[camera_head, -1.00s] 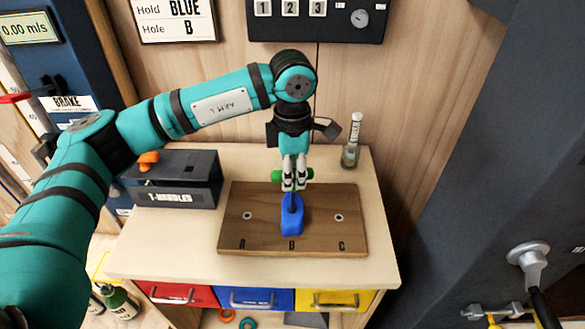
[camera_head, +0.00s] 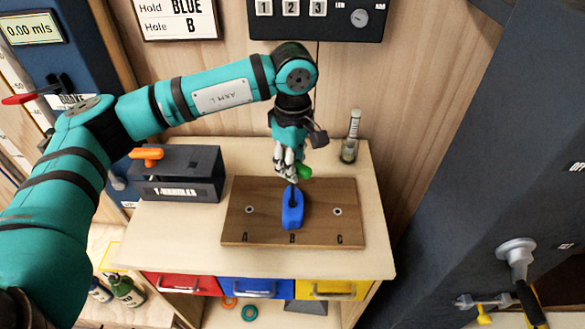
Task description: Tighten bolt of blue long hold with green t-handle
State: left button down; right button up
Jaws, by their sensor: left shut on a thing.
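The blue long hold (camera_head: 293,212) lies upright in the picture on the brown wooden board (camera_head: 253,205), at the position marked B. My left gripper (camera_head: 286,172) is above the far end of the hold, shut on the green T-handle (camera_head: 304,171). The handle's green grip shows to the right of the fingers, and its lower end reaches toward the top of the hold. The bolt is hidden, and I cannot tell whether the handle's tip sits in it. My right gripper is not in view.
A dark T-handles box (camera_head: 184,190) with an orange handle (camera_head: 147,154) stands left of the board. A brush jar (camera_head: 350,140) stands at the back right. A sign (camera_head: 177,18) reads Hold BLUE, Hole B. Red, blue and yellow drawers (camera_head: 345,287) lie below.

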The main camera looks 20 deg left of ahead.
pick_arm(q)
jog(key=n+b, duration=0.1)
jog(key=n, duration=0.2)
jog(key=shift+f, duration=0.15)
jog(key=n+b, duration=0.1)
jog(key=n, duration=0.4)
jog(key=n+b, duration=0.1)
jog(key=n, duration=0.3)
jog(key=shift+n, duration=0.3)
jog(key=n+b, duration=0.1)
jog(key=n, duration=0.3)
jog(key=shift+n, duration=0.4)
jog(key=shift+r+n, duration=0.4)
jog(key=shift+n, duration=0.3)
jog(key=shift+r+p, duration=0.35)
jog(key=shift+r, duration=0.5)
